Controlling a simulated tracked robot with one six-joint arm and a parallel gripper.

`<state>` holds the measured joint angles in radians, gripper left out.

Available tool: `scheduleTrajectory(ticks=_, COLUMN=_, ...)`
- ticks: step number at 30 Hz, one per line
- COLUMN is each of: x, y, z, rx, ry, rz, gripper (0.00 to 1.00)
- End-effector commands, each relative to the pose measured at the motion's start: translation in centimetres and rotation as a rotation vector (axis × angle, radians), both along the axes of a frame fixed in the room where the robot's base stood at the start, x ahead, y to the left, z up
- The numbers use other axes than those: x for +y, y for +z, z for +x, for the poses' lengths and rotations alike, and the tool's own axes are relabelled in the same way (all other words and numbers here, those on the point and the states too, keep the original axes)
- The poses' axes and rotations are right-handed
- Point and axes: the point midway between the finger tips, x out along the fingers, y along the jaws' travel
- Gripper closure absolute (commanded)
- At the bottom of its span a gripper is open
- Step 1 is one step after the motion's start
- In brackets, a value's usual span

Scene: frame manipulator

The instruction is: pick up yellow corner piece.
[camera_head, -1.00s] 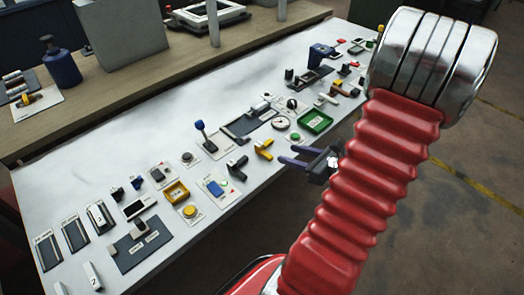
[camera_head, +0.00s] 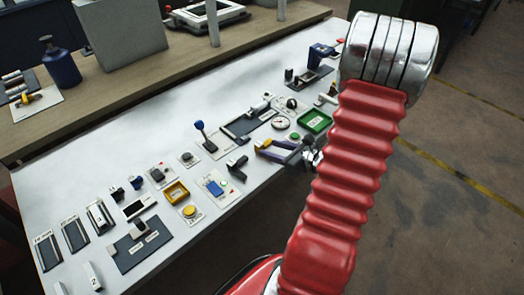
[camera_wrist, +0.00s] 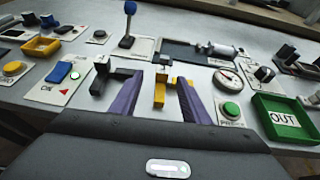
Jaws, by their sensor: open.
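The yellow corner piece (camera_wrist: 160,92) is an L-shaped block lying on the white table near its front edge. In the wrist view it sits between the two purple fingers of my gripper (camera_wrist: 159,84), with one arm pointing toward me. Its other arm runs right, partly behind the right finger. The fingers stand apart and my gripper is open. In the head view my gripper (camera_head: 281,149) overlaps the yellow piece (camera_head: 264,143), so only part of the piece shows. I cannot tell whether the fingers touch it.
A black corner piece (camera_wrist: 112,75) lies just left of the left finger. A green button (camera_wrist: 231,111) and a green OUT tray (camera_wrist: 285,118) are to the right. A blue-knobbed lever (camera_wrist: 129,22) and a grey cylinder fixture (camera_wrist: 218,50) stand behind.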

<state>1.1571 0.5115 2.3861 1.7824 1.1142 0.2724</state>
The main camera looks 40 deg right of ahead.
Motion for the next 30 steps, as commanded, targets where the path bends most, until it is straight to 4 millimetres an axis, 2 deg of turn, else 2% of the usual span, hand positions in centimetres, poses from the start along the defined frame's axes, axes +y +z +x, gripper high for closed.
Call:
scheduleTrajectory(ticks=12, x=0.0, y=-0.2, z=0.4, rx=0.001, ry=0.002, rz=0.001, gripper=0.58)
scheduleTrajectory(ticks=24, x=0.0, y=-2.3, z=4.4, rx=0.002, ry=0.004, rz=0.001, gripper=0.58)
scheduleTrajectory(ticks=30, x=0.0, y=-2.5, z=4.8, rx=0.001, ry=0.001, rz=0.0, gripper=0.58)
